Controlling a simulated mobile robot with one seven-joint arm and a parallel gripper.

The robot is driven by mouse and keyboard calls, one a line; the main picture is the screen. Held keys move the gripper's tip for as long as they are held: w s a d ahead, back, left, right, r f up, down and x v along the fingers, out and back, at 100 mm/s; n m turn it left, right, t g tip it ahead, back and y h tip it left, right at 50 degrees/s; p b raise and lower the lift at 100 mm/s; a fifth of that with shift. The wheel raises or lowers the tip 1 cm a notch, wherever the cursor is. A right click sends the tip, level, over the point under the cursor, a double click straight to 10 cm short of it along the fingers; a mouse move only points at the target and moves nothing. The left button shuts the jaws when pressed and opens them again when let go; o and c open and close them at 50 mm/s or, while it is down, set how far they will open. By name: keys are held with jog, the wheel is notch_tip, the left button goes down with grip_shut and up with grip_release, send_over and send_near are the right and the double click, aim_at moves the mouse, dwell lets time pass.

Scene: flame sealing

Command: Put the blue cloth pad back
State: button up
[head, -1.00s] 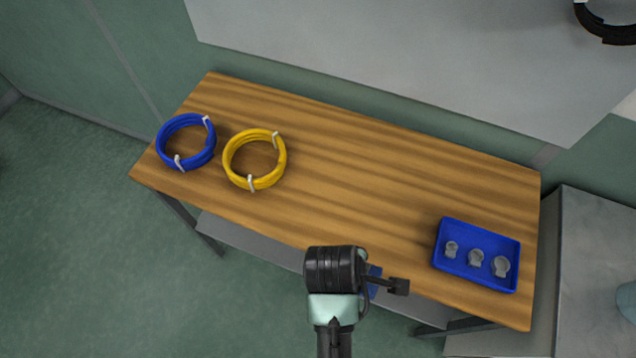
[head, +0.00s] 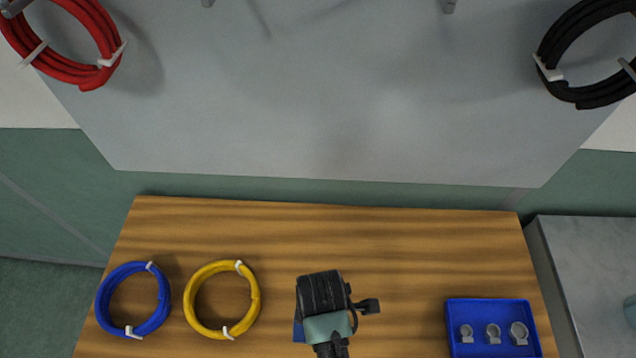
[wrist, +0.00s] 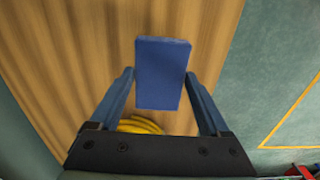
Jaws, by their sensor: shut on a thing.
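The blue cloth pad (wrist: 162,73) is a flat blue block between the two fingers of my gripper (wrist: 162,85) in the wrist view. My gripper is shut on it and holds it over the wooden table. In the head view my wrist covers most of the gripper, and only a small blue edge of the pad (head: 298,330) shows at the left of the wrist. The gap between pad and table cannot be judged exactly.
On the wooden table (head: 380,250) lie a blue cable coil (head: 103,300) and a yellow coil (head: 190,300) at the left. A blue tray (head: 490,304) with small grey fittings stands at the right. A grey panel (head: 320,120) with red (head: 75,70) and black (head: 550,50) coils rises behind.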

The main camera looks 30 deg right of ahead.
jog(key=shift+w+f, duration=0.1)
jog(key=shift+f, duration=2.25)
jog(key=shift+f, duration=0.15)
jog(key=o, duration=1)
notch_tip(320, 180, up, 12)
jog(key=shift+r, duration=0.2)
